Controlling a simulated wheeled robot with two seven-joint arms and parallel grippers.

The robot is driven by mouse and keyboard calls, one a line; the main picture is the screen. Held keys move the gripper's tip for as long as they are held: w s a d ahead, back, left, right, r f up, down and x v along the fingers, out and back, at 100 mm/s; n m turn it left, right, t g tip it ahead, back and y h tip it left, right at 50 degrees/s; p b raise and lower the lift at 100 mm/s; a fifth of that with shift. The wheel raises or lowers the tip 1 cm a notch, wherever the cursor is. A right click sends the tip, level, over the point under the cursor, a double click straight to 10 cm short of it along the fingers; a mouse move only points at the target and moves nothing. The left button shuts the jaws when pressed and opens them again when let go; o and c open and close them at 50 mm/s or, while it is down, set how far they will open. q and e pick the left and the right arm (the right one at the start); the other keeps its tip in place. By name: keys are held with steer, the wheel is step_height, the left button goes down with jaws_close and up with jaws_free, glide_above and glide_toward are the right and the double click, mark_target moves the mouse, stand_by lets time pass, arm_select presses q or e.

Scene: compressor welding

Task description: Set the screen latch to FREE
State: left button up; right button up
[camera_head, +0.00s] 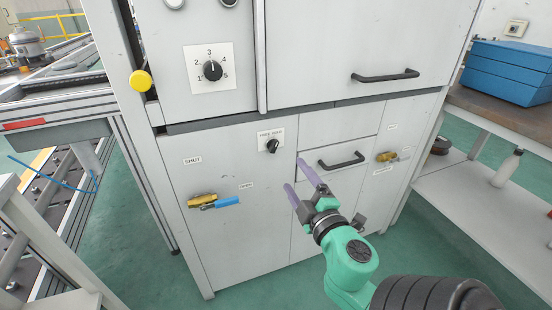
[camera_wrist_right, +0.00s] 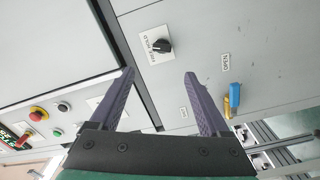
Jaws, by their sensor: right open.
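The screen latch is a small black rotary knob (camera_head: 272,146) on a white plate on the grey cabinet front. Its label appears to read FREE and HOLD. In the head view its grip seems tilted, but I cannot tell surely which word it points to. The knob also shows in the right wrist view (camera_wrist_right: 161,46), just beyond the fingertips. My right gripper (camera_head: 298,175) has two purple fingers, spread apart and empty, below and right of the knob in the head view. The fingers also show in the right wrist view (camera_wrist_right: 160,73). My left gripper is out of view.
A numbered dial (camera_head: 212,70) sits above left. A yellow button (camera_head: 140,80) is at the cabinet's left edge. A blue-handled valve (camera_head: 214,201) is below left. A drawer handle (camera_head: 340,161) is close to my fingers, with a brass valve (camera_head: 387,156) farther right.

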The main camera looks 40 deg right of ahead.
steer(key=b, duration=0.2)
glide_toward(274, 148)
steer(key=x, duration=0.8)
steer(key=shift+w+d, duration=0.2)
steer(key=shift+w, duration=0.1)
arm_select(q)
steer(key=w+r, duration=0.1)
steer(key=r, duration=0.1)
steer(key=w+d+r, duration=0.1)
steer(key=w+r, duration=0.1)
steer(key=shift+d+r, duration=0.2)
arm_select(e)
steer(key=shift+f, duration=0.1)
jaws_close()
